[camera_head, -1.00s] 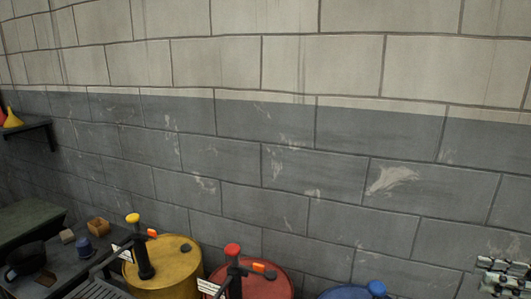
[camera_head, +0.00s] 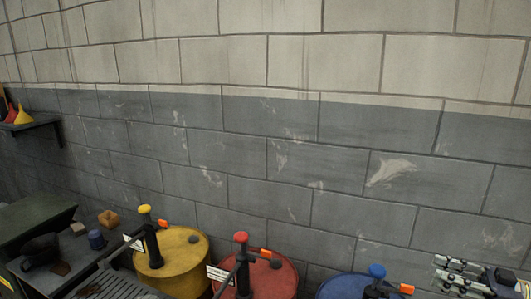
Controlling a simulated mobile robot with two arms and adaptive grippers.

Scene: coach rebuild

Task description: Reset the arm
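My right gripper (camera_head: 452,272) shows at the lower right edge. Its two fingers point left with a gap between them, and nothing is seen held in it. It is in front of the wall, to the right of the blue drum. My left gripper is not in view.
A yellow drum (camera_head: 183,262), a red drum (camera_head: 272,281) and a blue drum (camera_head: 340,289), each with a pump on top, stand along the block wall (camera_head: 300,150).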

